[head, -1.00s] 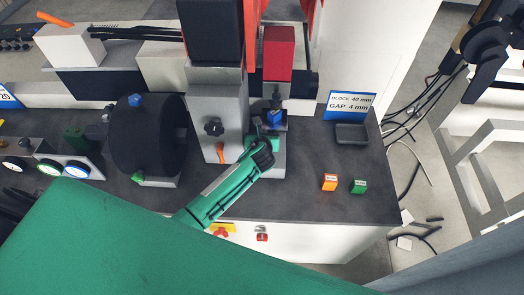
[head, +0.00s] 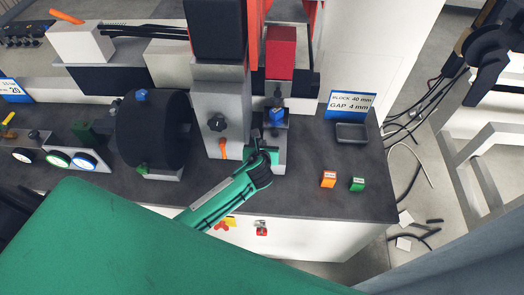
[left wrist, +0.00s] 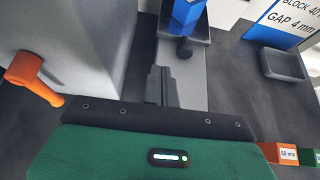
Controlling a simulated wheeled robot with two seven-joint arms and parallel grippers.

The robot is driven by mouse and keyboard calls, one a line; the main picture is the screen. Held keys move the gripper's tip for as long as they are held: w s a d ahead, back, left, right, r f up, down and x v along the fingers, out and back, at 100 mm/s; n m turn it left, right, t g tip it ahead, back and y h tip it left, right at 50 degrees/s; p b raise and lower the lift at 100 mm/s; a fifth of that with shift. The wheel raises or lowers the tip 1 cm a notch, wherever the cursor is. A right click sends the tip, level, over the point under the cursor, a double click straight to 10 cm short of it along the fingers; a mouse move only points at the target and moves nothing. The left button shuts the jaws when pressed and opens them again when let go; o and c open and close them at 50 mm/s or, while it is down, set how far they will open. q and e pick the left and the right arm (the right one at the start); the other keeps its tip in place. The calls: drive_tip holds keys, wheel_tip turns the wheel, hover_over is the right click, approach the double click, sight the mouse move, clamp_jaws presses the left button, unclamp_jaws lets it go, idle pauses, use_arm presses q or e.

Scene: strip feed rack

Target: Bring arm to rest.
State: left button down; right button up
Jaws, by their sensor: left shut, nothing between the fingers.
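My left arm comes in from the lower left in the head view, in green. Its gripper (head: 262,148) is over the front part of the machine's grey base (head: 279,162), just right of the grey upright (head: 220,105). In the left wrist view the dark fingers (left wrist: 161,86) are together and hold nothing. A blue block (head: 277,117) sits on the machine beyond the fingertips; it also shows at the top of the left wrist view (left wrist: 188,12). My right gripper is in neither view.
An orange block (head: 328,179) and a green block (head: 357,184) stand on the dark bench top (head: 300,205), right of the gripper. A shallow dark tray (head: 352,133) lies behind them. A black drum (head: 155,135) stands left of the upright. An orange lever (head: 223,148) sticks out nearby.

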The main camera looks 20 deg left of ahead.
use_arm(q)
drive_tip(key=v, duration=0.3)
drive_tip(key=shift+s+d, duration=0.15)
drive_tip(key=shift+s+d+r+b, duration=0.1)
drive_tip(key=shift+s+r+b, duration=0.25)
drive_tip(key=shift+s, duration=0.1)
drive_tip(key=shift+s+r, duration=0.1)
drive_tip(key=shift+s, duration=0.05)
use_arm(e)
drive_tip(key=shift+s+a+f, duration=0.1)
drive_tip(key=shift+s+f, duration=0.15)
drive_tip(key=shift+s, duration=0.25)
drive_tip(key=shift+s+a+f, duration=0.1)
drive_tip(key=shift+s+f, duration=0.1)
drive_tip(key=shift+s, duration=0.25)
use_arm(q)
drive_tip(key=shift+d, duration=0.1)
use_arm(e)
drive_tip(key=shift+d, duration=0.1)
